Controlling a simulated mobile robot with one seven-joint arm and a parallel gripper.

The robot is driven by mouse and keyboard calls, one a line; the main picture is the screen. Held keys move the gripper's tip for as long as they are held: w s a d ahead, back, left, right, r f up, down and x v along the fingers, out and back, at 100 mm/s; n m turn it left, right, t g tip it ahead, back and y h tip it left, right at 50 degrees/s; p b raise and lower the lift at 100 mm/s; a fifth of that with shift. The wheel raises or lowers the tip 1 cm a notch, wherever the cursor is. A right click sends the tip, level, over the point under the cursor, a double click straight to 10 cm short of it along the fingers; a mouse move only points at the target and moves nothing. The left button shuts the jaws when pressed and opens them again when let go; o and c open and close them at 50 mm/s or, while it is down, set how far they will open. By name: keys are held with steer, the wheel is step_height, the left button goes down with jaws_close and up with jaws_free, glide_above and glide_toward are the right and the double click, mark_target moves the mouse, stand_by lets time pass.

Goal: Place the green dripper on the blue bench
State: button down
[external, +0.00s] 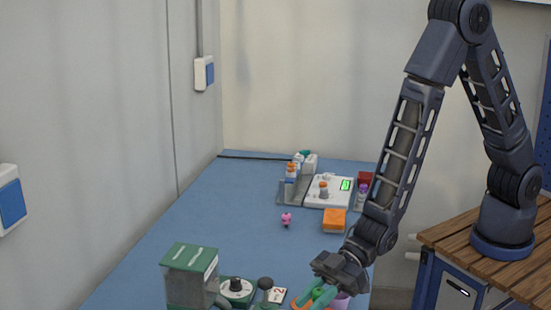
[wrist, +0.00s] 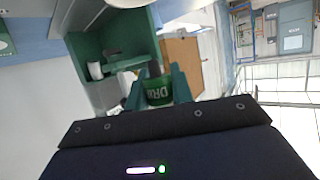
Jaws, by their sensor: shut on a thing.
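The blue bench (external: 222,222) runs from the front to the back wall in the external view. My gripper (external: 318,294) is low over its front right part, with its green fingers pointing down to the left. In the wrist view, my gripper (wrist: 158,88) is shut on the green dripper (wrist: 158,92), a small green piece with pale lettering and a dark top between the fingers. In the external view, only a bit of the green dripper (external: 318,292) shows between the fingers. I cannot tell whether it touches anything below.
Near my gripper are an orange ring-shaped thing (external: 298,303), a purple pot (external: 341,301), a number card (external: 277,295), a round dial device (external: 237,288) and a green-topped case (external: 190,275). An orange box (external: 334,221), pink figure (external: 286,219) and scale (external: 322,198) stand farther back. The bench's left middle is clear.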

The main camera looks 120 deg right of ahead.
steer(key=shift+m+h, duration=0.7)
steer(key=shift+h, duration=0.2)
steer(key=s+f, duration=0.3)
steer(key=shift+s+d, duration=0.1)
steer(key=shift+s, duration=0.05)
steer(key=shift+s+d+f+h, duration=0.2)
steer(key=shift+s+f+h, duration=0.2)
steer(key=shift+s+f, duration=0.1)
steer(key=shift+r, duration=0.1)
